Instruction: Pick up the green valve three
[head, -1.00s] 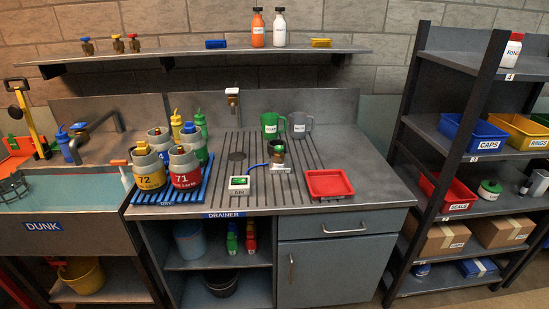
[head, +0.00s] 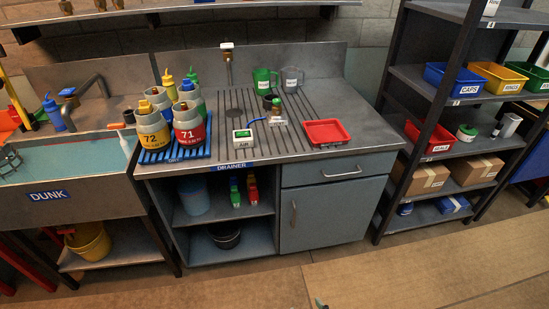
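No number can be read on the valve. Several brass valves stand on the wall shelf at top left, but their tops are cut off by the picture edge. My gripper cannot be made out. A tiny unclear tip shows at the bottom edge.
A shelf rack (head: 440,75) stands right. The floor in front is open.

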